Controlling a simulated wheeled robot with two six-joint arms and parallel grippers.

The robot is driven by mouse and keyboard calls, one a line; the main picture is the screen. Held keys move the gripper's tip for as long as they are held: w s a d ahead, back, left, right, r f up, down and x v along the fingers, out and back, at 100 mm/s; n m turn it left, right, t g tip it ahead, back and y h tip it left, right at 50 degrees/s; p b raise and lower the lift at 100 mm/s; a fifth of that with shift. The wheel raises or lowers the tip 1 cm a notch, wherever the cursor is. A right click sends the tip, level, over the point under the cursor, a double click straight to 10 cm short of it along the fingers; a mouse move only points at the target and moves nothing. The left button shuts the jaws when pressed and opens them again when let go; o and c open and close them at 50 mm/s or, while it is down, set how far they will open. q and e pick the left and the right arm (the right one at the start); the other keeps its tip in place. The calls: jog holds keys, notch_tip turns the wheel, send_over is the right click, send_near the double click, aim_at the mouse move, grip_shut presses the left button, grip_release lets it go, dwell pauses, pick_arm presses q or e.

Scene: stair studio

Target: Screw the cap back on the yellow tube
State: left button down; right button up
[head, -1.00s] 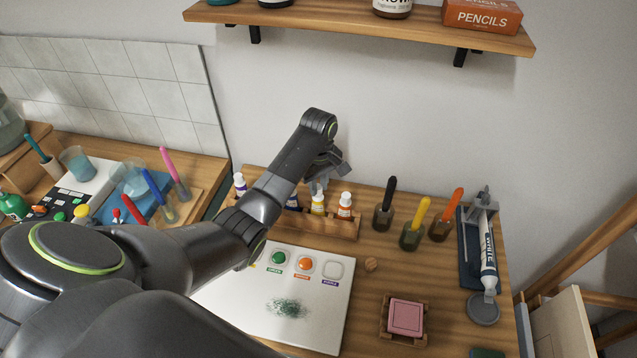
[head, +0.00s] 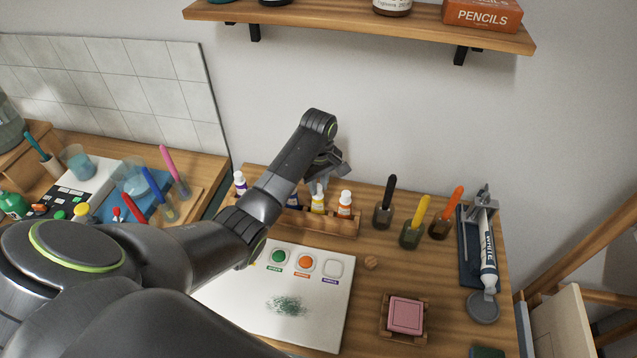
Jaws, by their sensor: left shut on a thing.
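The yellow tube (head: 318,205) stands upright in a wooden rack (head: 338,222) at the back of the table, with other tubes beside it. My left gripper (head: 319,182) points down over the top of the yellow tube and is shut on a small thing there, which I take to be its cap. The fingers hide most of that cap, and I cannot tell how it sits on the neck. An orange tube (head: 345,204) with a white cap stands to the right in the rack. My right gripper is not in view.
A white palette board (head: 325,318) lies in front of the rack. Jars with brushes (head: 411,236) stand right of it, then a large white tube (head: 487,256) on a dark stand. A pink block (head: 406,315) sits in a wooden holder. A shelf (head: 340,22) hangs above.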

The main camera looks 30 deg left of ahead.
pick_arm(q)
jog(key=shift+f, duration=0.15)
dwell(0.4)
jog(key=c, duration=0.9)
grip_release()
jog(key=shift+o, duration=0.2)
jog(key=shift+r, duration=3.5)
jog(key=shift+f, duration=0.1)
